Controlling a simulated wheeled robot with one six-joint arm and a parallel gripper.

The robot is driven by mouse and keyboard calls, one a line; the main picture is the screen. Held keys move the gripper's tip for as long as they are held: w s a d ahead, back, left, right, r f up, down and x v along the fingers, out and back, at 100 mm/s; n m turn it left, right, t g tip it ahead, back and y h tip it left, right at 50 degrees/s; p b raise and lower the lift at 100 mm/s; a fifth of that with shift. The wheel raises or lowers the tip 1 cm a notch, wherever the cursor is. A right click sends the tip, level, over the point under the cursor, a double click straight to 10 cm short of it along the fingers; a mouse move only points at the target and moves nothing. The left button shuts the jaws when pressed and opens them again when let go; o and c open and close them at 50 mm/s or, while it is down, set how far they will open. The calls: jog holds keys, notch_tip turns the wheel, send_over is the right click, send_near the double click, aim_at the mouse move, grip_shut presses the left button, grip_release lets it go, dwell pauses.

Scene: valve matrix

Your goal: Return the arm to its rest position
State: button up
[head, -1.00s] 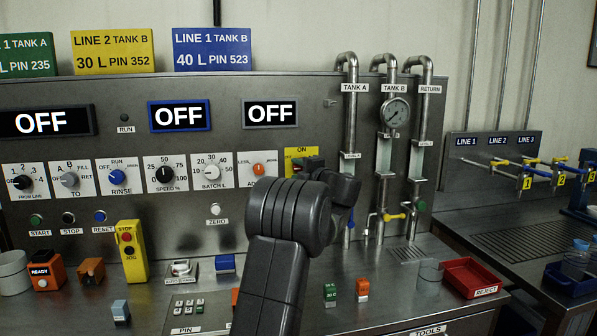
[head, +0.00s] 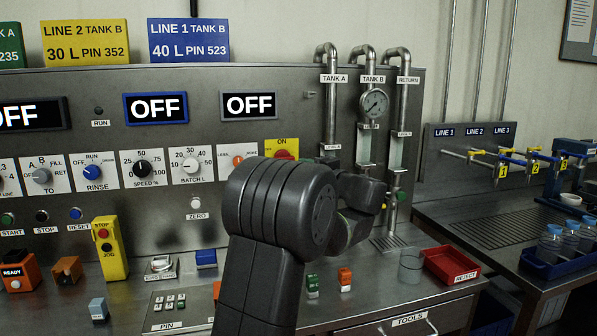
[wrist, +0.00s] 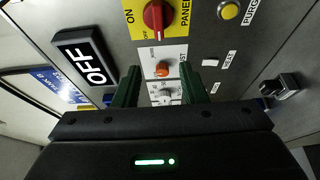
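My dark grey arm (head: 275,215) rises from the bottom middle of the head view and bends at a large rounded joint in front of the control panel. My gripper (wrist: 160,74) shows in the wrist view, with its two dark green fingers apart and nothing between them. It faces the panel with a gap. The red panel switch (wrist: 154,16) on its yellow plate is above the fingers in that view, and an orange knob (wrist: 162,70) shows between them. In the head view my gripper is mostly hidden behind the arm.
The steel control panel (head: 160,225) stands behind the arm, with pipes (head: 328,100) on its right. On the counter are a yellow jog box (head: 110,250), a clear beaker (head: 411,266) and a red reject tray (head: 452,262). A lower side bench (head: 500,228) is at right.

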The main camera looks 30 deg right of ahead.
dwell(0.4)
jog(key=w+a+p, duration=0.1)
jog(key=w+a, duration=0.1)
jog(key=w, duration=1.1)
jog(key=shift+w, duration=0.2)
jog(key=s+d+b, duration=0.1)
jog(key=s+d, duration=0.1)
jog(key=s, duration=1.2)
jog(key=w+m, duration=0.1)
jog(key=w, duration=0.3)
jog(key=w+a+m+t, duration=0.1)
jog(key=w+m, duration=0.1)
jog(key=w, duration=0.3)
jog(key=w+a+m, duration=0.1)
jog(key=w+m, duration=0.1)
jog(key=w, duration=0.3)
jog(key=shift+r+t, duration=0.4)
